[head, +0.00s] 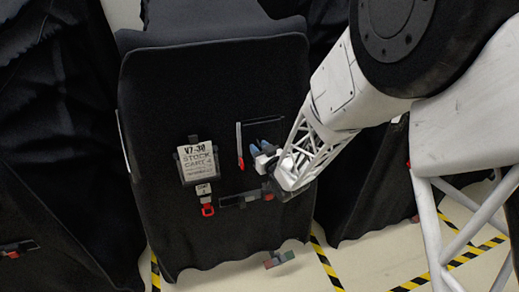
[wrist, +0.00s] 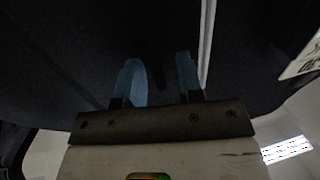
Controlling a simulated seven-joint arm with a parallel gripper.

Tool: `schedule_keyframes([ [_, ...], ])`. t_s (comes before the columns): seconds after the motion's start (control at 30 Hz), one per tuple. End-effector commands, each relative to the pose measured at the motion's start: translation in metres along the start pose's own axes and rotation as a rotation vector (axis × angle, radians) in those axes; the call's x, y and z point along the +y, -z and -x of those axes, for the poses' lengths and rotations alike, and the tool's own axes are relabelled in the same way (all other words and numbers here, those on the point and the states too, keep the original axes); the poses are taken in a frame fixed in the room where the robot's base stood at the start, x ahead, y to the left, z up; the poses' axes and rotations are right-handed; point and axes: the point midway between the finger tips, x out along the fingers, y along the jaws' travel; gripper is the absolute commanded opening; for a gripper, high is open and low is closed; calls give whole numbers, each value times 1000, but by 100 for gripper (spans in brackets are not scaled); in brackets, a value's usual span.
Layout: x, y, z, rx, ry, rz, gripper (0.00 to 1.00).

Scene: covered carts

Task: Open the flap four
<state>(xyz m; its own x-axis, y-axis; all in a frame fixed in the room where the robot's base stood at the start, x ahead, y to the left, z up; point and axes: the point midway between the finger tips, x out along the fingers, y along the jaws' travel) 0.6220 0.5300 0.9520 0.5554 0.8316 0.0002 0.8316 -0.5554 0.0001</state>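The flap is the black cloth front (head: 165,105) of the middle covered cart, which hangs down in the head view. A red pull ring (head: 208,210) hangs below the plate. A thin white strip with a red lower end (head: 240,148) runs upright right of the plate. My gripper (head: 264,148) is in front of the cloth, right of that strip. In the wrist view its two blue fingers (wrist: 160,72) stand apart, with only dark cloth seen between them. Whether they touch the cloth is not clear.
A dark horizontal strap (head: 240,199) crosses the cloth below my gripper. A grey and red tab (head: 279,259) is at the cloth's lower edge. Other black-covered carts stand left (head: 60,150) and right (head: 365,185). Yellow-black tape (head: 325,262) marks the pale floor.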

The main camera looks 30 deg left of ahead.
Motion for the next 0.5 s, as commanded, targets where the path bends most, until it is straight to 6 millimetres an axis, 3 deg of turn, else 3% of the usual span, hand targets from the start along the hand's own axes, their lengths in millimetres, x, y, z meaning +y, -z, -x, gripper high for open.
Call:
schedule_keyframes([
  [0.27, 0, 0, -1, 0, 0, 0, 34],
  [0.5, 0, 0, 0, 0, 0, 0, 0],
])
